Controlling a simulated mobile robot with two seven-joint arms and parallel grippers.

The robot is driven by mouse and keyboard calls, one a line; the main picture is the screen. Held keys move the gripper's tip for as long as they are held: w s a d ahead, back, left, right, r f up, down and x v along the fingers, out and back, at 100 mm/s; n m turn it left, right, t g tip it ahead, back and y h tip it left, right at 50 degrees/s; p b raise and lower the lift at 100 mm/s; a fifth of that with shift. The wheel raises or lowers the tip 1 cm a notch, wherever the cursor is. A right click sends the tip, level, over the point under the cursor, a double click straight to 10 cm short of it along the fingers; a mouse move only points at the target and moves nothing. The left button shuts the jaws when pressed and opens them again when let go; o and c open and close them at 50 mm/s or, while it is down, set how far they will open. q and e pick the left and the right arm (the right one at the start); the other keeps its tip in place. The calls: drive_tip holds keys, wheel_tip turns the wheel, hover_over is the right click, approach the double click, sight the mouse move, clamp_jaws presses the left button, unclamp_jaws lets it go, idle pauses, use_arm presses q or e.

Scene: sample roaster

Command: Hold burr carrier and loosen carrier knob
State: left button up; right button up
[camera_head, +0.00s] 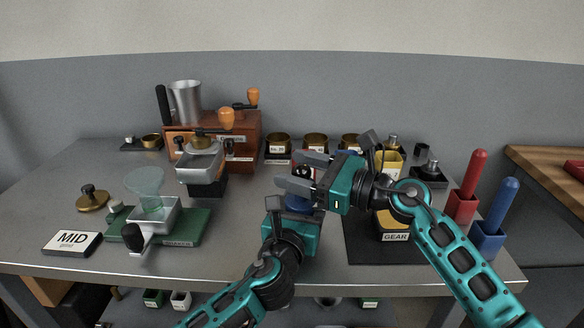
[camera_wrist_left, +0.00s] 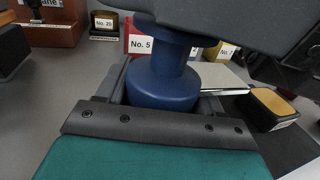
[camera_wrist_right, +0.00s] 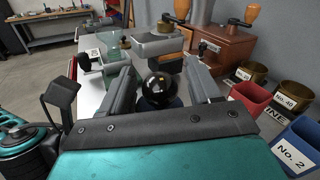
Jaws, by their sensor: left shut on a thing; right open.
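The burr carrier is a dark blue spool-shaped body (camera_wrist_left: 162,82), upright between the fingers of my left gripper, which is shut on it. In the head view it shows only partly (camera_head: 298,203), below my right gripper. A glossy black ball knob (camera_wrist_right: 160,88) sits above the carrier. My right gripper (camera_head: 288,170) is open, its fingers pointing left, with the knob between them in the right wrist view. Whether a finger touches the knob I cannot tell. In the left wrist view a dark arm part hides the carrier's top.
A wooden grinder box (camera_head: 243,135) is behind. A GEAR tray (camera_head: 396,237) lies on a dark mat at right, with red (camera_head: 461,207) and blue (camera_head: 487,238) holders beyond.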

drive_tip(key=shift+w+a, duration=0.3)
drive_tip(key=shift+a, duration=0.35)
drive_tip(key=shift+c, duration=0.3)
drive_tip(key=c, duration=1)
drive_tip(key=shift+o, duration=0.2)
drive_tip(key=shift+f+n+g+y, duration=0.1)
drive_tip(key=shift+n+g+y, duration=0.25)
drive_tip(key=shift+g, duration=0.45)
drive_tip(key=n+g, duration=0.1)
drive_tip(key=g, duration=0.1)
drive_tip(key=n+g+y, duration=0.1)
drive_tip(key=n+g, duration=0.2)
drive_tip(key=shift+s+a+g, duration=0.1)
drive_tip(key=shift+s+g, duration=0.2)
drive_tip(key=shift+s+n+g+h, duration=0.2)
drive_tip(key=shift+n+g, duration=0.85)
drive_tip(key=shift+g, duration=0.5)
drive_tip(key=shift+s+n+g+h, duration=0.15)
drive_tip(key=shift+n+g, duration=0.85)
drive_tip(key=shift+g, duration=0.55)
drive_tip(key=shift+s+n+g, duration=0.1)
drive_tip(key=shift+n+g, duration=0.2)
drive_tip(key=shift+g, duration=0.2)
